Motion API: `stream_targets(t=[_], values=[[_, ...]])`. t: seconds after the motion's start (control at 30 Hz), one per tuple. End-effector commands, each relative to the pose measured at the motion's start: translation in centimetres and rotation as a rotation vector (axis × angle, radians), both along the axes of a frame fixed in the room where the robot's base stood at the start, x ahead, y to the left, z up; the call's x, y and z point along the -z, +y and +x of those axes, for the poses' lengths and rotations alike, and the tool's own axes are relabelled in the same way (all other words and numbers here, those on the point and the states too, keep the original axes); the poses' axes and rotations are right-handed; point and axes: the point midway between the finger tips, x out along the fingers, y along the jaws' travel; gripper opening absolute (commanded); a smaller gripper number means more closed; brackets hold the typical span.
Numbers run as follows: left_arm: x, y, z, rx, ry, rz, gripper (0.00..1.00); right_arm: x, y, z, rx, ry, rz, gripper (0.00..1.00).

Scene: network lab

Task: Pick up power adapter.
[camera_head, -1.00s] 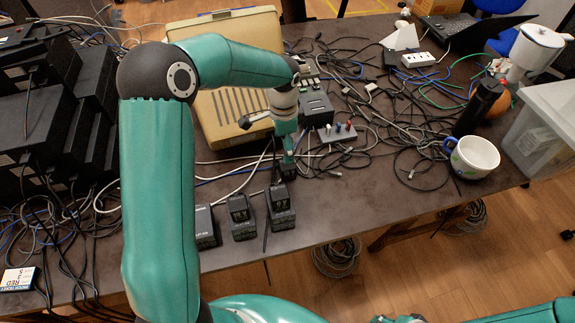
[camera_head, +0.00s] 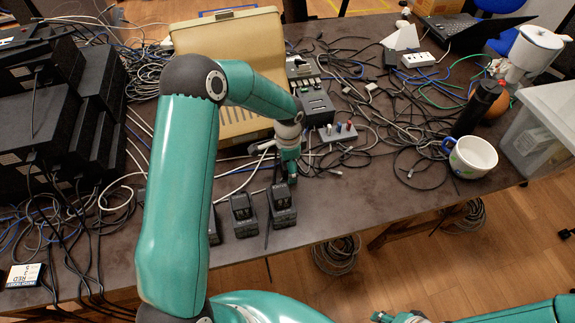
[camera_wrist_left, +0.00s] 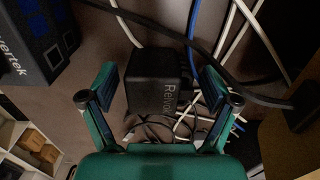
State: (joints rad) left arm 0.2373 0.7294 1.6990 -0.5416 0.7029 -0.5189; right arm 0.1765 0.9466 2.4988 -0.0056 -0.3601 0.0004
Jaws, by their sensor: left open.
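A black box-shaped power adapter (camera_wrist_left: 153,82) with pale lettering lies between the two spread fingers of my left gripper (camera_wrist_left: 158,92) in the left wrist view. A gap shows on both sides of it. In the head view my left gripper (camera_head: 290,176) points down over the table, just behind the black units near the front edge. My own arm and gripper hide what lies directly under it. A small part of my right gripper (camera_head: 397,318) shows at the bottom edge of the head view, cut off by the frame.
Two black charger-like units (camera_head: 243,217) stand near the table's front edge; a third is mostly hidden by my arm. A beige case (camera_head: 235,50) is behind. Tangled cables (camera_head: 390,125) cover the right side, with a white mug (camera_head: 473,157). Black boxes (camera_head: 60,130) are stacked left.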

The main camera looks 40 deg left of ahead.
Motion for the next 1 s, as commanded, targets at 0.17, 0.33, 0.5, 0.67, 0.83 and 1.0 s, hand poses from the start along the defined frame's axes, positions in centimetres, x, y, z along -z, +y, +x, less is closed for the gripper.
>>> stream_targets(t=[0.17,0.33,0.5,0.67,0.83,1.0], values=[[0.0,0.0,0.0,0.000,0.000,0.000,0.71,0.0,0.0,0.0,0.000,0.000,0.000,0.40],[0.0,0.0,0.0,0.001,0.000,0.000,0.42,0.0,0.0,0.0,0.000,0.000,0.000,0.40],[-0.1,0.0,0.1,0.001,-0.001,0.000,0.17,0.0,0.0,0.0,0.000,0.000,0.000,0.40],[-0.1,0.0,0.1,0.001,-0.001,0.000,0.17,0.0,0.0,0.0,0.000,0.000,0.000,0.40],[-0.4,0.0,0.1,0.001,-0.002,0.001,0.17,0.0,0.0,0.0,0.000,0.000,0.000,0.40],[-1.6,0.0,0.2,0.002,-0.004,0.002,0.17,0.2,0.0,0.0,0.000,0.000,0.000,0.40]])
